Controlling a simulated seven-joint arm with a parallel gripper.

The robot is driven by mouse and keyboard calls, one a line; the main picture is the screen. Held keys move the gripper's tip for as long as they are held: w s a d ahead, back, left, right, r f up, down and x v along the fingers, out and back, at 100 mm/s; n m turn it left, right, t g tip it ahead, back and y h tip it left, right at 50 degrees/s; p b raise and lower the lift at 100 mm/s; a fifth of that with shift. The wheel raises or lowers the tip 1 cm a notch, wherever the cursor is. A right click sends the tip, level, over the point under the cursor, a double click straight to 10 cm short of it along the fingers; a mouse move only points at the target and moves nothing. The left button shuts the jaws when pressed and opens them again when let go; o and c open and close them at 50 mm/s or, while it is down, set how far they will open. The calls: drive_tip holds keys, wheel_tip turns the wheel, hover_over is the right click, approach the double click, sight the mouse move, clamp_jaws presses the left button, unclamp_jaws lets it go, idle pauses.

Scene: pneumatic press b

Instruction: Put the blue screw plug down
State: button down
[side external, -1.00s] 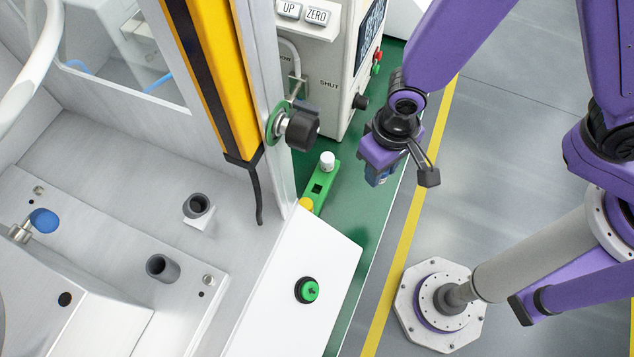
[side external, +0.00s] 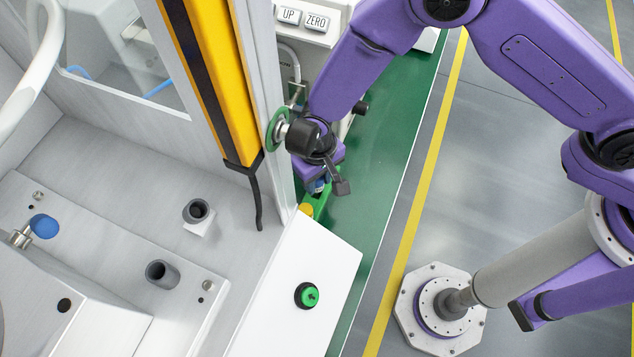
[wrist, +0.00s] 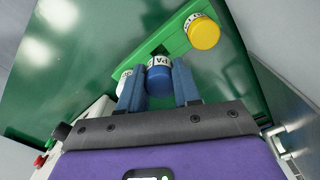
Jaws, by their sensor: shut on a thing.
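The blue screw plug (wrist: 158,78), with a white lettered top, sits between the two blue fingers of my gripper (wrist: 158,88). The gripper is shut on it. A green holder (wrist: 178,42) lies ahead of the fingers in the wrist view, with a yellow plug (wrist: 203,33) at one end and a white plug (wrist: 122,80) at the other. A dark opening shows in the holder just beyond the blue plug. In the side view my gripper (side external: 320,186) is over the holder (side external: 321,206) and hides much of it; whether the plug touches the holder cannot be told.
A control box (side external: 312,25) stands behind, and a white panel with a green button (side external: 308,295) is in front.

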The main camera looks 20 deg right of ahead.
sight(317, 186)
drive_tip(key=shift+f, duration=1.5)
drive_tip(key=shift+f, duration=0.15)
drive_tip(key=c, duration=1.1)
unclamp_jaws()
wheel_tip(317, 186, up, 11)
drive_tip(key=shift+r, duration=0.65)
